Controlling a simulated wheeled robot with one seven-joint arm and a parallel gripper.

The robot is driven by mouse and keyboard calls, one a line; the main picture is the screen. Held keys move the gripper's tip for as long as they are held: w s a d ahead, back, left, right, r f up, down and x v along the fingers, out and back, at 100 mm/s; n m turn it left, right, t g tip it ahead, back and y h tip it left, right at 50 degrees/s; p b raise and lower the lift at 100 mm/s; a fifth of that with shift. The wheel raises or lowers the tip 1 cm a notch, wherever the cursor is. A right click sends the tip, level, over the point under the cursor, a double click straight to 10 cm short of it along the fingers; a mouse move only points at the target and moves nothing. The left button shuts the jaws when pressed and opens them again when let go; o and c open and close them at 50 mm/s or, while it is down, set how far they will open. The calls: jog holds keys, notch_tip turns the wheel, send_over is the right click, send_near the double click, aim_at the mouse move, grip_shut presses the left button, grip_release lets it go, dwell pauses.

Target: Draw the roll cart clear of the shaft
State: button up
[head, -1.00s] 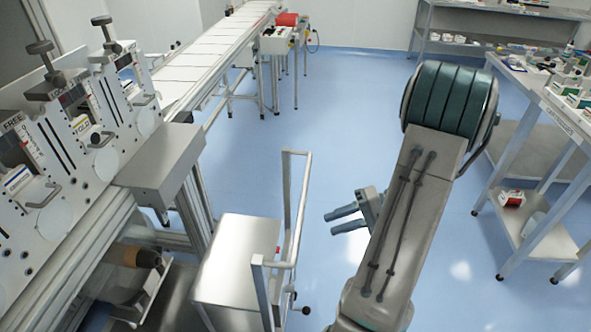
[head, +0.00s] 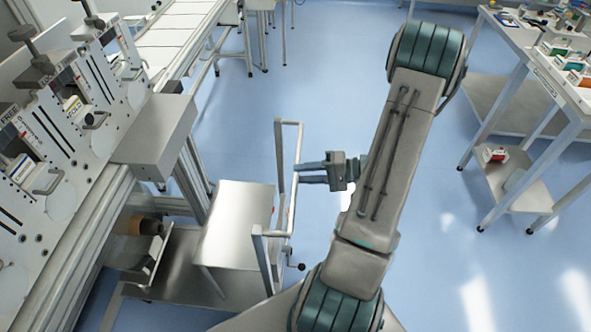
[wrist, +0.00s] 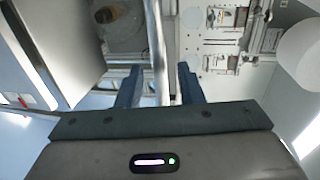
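The roll cart (head: 235,222) is a silver metal cart with a flat-topped box and an upright tubular handle (head: 292,185) on its right side. It stands beside the machine. A brown cylinder with a dark end (head: 142,226), perhaps the shaft or a roll core, shows low under the machine, left of the cart; it also shows in the wrist view (wrist: 115,15). My gripper (head: 299,173) is at the handle, fingers pointing left. In the wrist view my gripper (wrist: 160,70) is open, with the handle bar (wrist: 157,45) passing between its fingers. Contact cannot be told.
The converter machine (head: 60,130) runs along the left, with a conveyor (head: 175,35) behind it. A workbench (head: 535,65) with small boxes and a lower shelf (head: 515,185) stands at right.

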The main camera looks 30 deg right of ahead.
jog(key=shift+x, duration=1.45)
grip_shut()
jog(key=shift+d+f, duration=0.1)
jog(key=shift+d, duration=0.05)
